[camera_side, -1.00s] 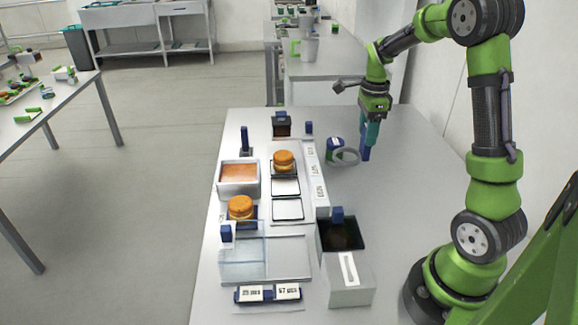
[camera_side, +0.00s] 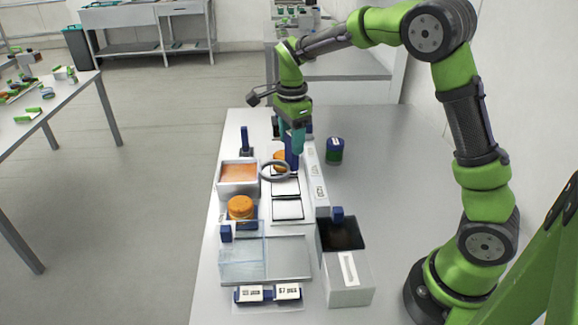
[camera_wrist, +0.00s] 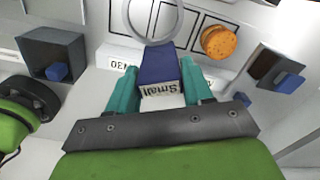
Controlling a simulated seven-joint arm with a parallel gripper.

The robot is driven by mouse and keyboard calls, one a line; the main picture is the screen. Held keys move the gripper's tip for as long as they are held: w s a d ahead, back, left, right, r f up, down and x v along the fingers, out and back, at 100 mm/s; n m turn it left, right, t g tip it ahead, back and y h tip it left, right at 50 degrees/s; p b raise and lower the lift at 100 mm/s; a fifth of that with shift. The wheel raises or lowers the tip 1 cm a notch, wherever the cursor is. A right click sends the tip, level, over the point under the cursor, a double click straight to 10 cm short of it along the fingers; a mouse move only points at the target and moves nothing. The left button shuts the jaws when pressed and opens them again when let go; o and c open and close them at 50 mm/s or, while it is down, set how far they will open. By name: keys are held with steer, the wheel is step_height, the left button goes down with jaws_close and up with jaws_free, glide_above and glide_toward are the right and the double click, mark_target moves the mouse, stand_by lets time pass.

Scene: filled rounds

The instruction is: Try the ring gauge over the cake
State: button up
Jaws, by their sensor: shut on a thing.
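My gripper (camera_side: 296,143) is shut on the blue handle (camera_wrist: 160,66) of the ring gauge (camera_side: 275,179), which is marked "Small". The ring hangs above the tray strip, clear of the surface. An orange cake (camera_side: 279,155) sits on the far square of the strip, partly hidden by the handle in the side view. In the wrist view the cake (camera_wrist: 219,41) lies to the right of the ring, not inside it.
A white box with orange filling (camera_side: 222,188) stands left of the strip. An open dark bin (camera_side: 341,233) is at right.

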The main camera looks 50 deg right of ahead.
steer(key=w+a+r+n, duration=0.1)
steer(key=w+a+r, duration=0.15)
steer(key=a, duration=0.75)
steer(key=shift+f, duration=2.45)
steer(key=shift+f, duration=3.2)
steer(key=shift+r, duration=0.1)
step_height(320, 180, up, 10)
steer(key=shift+f, duration=0.2)
stand_by(0.9)
